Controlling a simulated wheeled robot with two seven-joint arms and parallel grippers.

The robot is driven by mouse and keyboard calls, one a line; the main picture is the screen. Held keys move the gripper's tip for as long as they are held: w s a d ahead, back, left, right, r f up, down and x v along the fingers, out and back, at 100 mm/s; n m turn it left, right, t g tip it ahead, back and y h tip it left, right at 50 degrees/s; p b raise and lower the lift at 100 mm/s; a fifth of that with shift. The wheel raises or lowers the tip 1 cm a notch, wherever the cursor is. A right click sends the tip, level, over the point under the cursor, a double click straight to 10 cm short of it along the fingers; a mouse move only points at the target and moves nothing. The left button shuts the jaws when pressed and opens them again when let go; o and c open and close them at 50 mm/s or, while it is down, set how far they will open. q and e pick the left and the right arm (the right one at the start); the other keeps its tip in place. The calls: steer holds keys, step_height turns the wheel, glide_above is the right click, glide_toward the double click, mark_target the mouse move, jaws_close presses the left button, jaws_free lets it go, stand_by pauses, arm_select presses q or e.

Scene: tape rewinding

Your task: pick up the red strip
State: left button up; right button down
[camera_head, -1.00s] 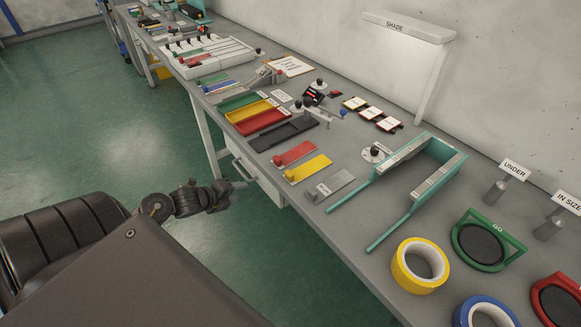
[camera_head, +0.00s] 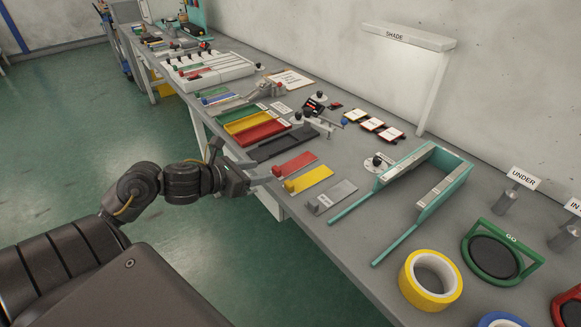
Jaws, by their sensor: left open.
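The red strip (camera_head: 297,164) lies flat on the grey bench, with a small red block at its near left end. It lies beside a yellow strip (camera_head: 312,178) and a grey strip (camera_head: 335,195). My left gripper (camera_head: 263,172) is open at the front edge of the bench, just left of the red strip's near end. It appears empty, and the picture is too small to tell whether a finger touches anything. My right gripper is not in view.
A black tray (camera_head: 284,144), a red tray (camera_head: 262,132) and a yellow tray (camera_head: 247,121) lie behind the strips. A teal frame (camera_head: 456,181) stands to the right. A yellow tape roll (camera_head: 411,286) is nearer. The bench between the strips and teal frame is mostly clear.

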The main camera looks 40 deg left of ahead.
mark_target(276, 168)
arm_select(q)
steer(key=shift+x, duration=0.75)
steer(key=shift+w, duration=0.35)
steer(key=p+x, duration=0.1)
steer(key=x, duration=0.3)
steer(key=shift+w+f, duration=0.1)
steer(key=shift+f, duration=0.1)
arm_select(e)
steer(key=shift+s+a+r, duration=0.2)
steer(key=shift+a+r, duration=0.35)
arm_select(q)
steer(key=shift+c, duration=0.3)
steer(key=c, duration=1)
steer(key=shift+r, duration=0.1)
